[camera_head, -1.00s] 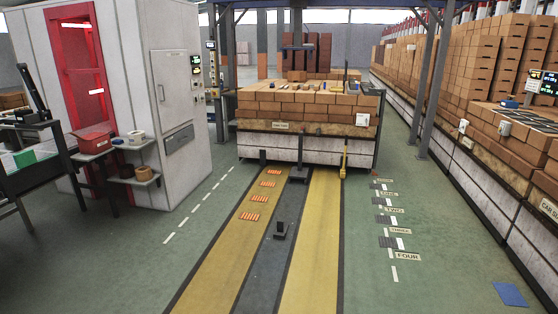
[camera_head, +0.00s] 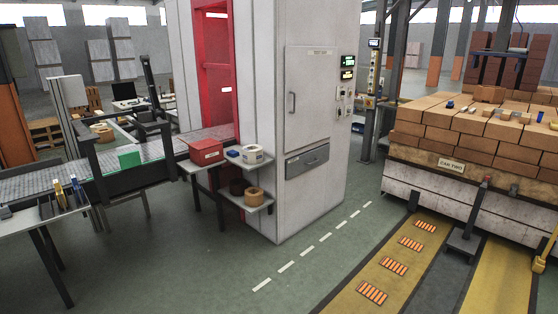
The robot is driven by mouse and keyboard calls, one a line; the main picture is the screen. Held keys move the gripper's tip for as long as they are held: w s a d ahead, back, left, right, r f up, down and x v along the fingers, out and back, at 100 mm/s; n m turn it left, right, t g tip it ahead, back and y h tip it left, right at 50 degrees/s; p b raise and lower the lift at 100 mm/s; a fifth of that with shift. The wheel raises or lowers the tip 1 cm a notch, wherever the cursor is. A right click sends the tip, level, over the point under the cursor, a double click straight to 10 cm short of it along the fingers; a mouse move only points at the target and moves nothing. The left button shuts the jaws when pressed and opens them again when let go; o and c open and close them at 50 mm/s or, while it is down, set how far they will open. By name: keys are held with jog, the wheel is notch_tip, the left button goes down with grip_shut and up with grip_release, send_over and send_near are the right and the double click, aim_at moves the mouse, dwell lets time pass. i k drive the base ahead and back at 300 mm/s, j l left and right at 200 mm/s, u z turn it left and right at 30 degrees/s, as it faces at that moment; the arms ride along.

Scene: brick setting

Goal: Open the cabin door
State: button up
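A tall pale grey cabin (camera_head: 262,100) stands at the middle of the view. On its front is a light grey door (camera_head: 310,95) with a dark handle (camera_head: 292,102) at its left edge. The door looks closed. Below it is a grey drawer-like panel (camera_head: 308,160) with its own handle. A red-framed opening (camera_head: 214,70) is in the cabin's left side. My gripper is not in view.
A control panel (camera_head: 347,80) sits right of the door. A shelf stand with a red box (camera_head: 206,151) stands left of the cabin, beside a conveyor (camera_head: 80,172). A brick-loaded car (camera_head: 470,190) stands right. Green floor (camera_head: 240,270) before the cabin is clear.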

aim_at(309, 72)
jog(key=i+u, duration=0.15)
jog(key=i, duration=0.35)
jog(key=i+u, duration=0.1)
jog(key=i, duration=0.35)
jog(key=i+l+u, duration=0.15)
jog(key=i, duration=0.35)
jog(key=i+u, duration=0.15)
jog(key=i, duration=0.35)
jog(key=i+l+u, duration=0.15)
jog(key=i, duration=0.3)
jog(key=l, duration=0.1)
